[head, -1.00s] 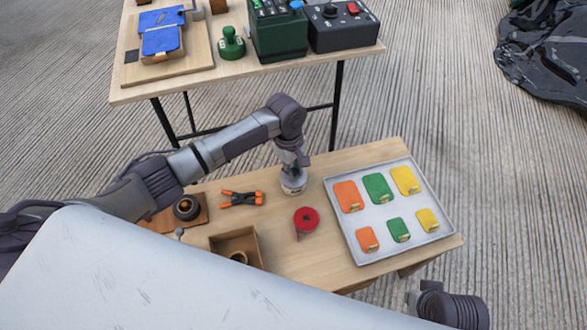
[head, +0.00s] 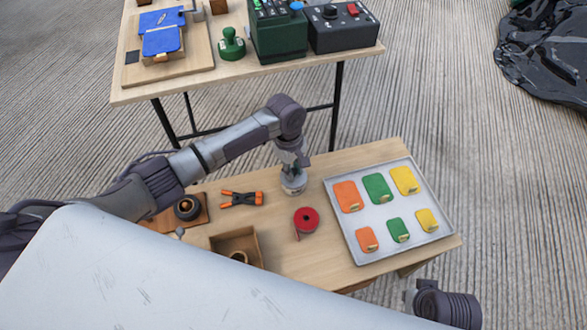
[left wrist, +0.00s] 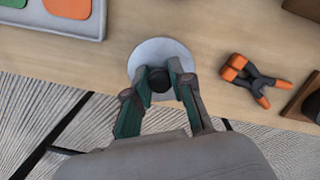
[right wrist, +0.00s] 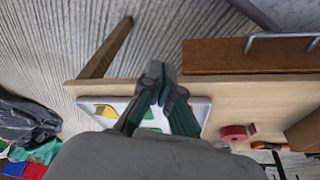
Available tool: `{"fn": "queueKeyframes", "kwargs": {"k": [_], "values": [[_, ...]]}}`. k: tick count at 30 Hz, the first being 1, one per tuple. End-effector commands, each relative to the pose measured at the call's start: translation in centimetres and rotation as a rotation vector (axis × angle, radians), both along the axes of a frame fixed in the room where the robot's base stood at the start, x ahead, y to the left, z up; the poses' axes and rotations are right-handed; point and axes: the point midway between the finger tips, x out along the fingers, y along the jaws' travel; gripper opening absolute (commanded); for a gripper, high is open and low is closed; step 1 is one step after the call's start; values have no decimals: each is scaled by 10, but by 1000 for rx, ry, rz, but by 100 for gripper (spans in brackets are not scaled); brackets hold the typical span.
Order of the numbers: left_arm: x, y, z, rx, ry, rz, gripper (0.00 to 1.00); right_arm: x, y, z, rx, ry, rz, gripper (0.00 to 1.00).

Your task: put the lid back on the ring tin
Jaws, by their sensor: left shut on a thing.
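My left gripper (head: 293,168) points down over the ring tin (head: 294,188), a small round tin near the back edge of the low wooden table. In the left wrist view the gripper (left wrist: 159,72) is shut on the black knob of the pale round lid (left wrist: 146,55). The lid lies over the tin, hiding its inside; I cannot tell whether it is fully seated. My right gripper (right wrist: 160,75) shows in the right wrist view with its fingertips together, empty, above the tray's side of the table.
A metal tray (head: 357,246) with several coloured pouches is to the right. A red tape roll (head: 306,220), an orange-tipped clamp (head: 241,198) and an open cardboard box (head: 236,242) are nearby. A taller table (head: 285,68) stands behind.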

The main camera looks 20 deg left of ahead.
Motion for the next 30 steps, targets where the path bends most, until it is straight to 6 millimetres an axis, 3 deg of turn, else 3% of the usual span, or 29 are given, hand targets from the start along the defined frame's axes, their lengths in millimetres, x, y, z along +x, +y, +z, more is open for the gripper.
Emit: {"fn": "queueKeyframes", "kwargs": {"k": [30], "values": [[0, 0, 0, 0, 0, 0, 4, -5, -2, -23, -7, 24, 7, 0]]}}
